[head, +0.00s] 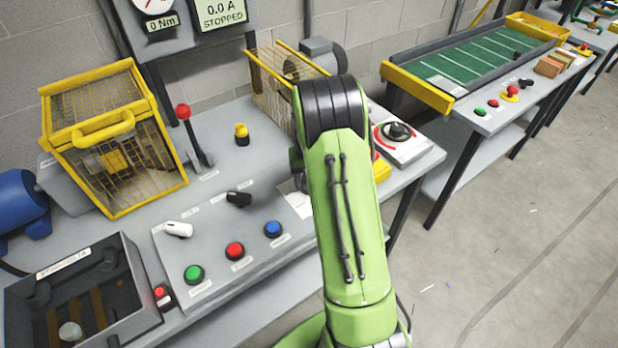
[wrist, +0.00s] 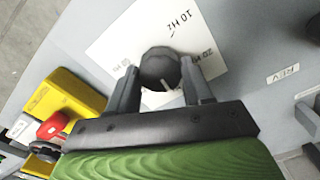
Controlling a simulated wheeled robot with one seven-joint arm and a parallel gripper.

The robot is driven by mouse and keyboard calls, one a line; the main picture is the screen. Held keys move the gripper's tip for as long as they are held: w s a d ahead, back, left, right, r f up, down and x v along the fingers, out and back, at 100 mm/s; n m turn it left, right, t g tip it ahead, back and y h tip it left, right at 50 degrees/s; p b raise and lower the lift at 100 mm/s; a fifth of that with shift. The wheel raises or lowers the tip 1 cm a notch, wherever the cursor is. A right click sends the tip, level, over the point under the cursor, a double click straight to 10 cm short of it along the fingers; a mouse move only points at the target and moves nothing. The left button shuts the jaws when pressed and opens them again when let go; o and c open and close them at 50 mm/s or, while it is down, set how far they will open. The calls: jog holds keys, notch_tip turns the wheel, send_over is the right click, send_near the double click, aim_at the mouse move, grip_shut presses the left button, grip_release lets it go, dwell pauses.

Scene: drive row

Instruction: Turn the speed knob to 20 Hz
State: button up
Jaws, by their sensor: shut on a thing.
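The speed knob (wrist: 158,66) is a dark round knob on a white dial plate (wrist: 118,42) in the wrist view. My gripper (wrist: 160,74) has a finger on each side of the knob and is shut on it. A short white mark shows on the knob's lower part, near the gripper. The "10 Hz" label (wrist: 180,23) reads upside down above the knob. The "20 Hz" label (wrist: 203,57) is at the right, beside the right finger and partly hidden. Another label at the left is too small to read. In the head view my arm hides the knob and gripper.
A red mushroom button on a yellow block (wrist: 52,126) is left of my gripper. A dark selector with a "REV" label (wrist: 283,73) is at the right. The panel (head: 215,285) carries green, red and blue buttons. The display (head: 222,14) reads 0.0 A, STOPPED.

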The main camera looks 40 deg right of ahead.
jog(key=n, duration=0.6)
jog(key=shift+w, duration=0.1)
jog(key=n, duration=0.6)
jog(key=shift+n, duration=0.4)
jog(key=o, duration=1)
jog(key=shift+o, duration=0.2)
notch_tip(320, 180, up, 16)
jog(key=p, duration=0.4)
jog(key=shift+f, duration=0.1)
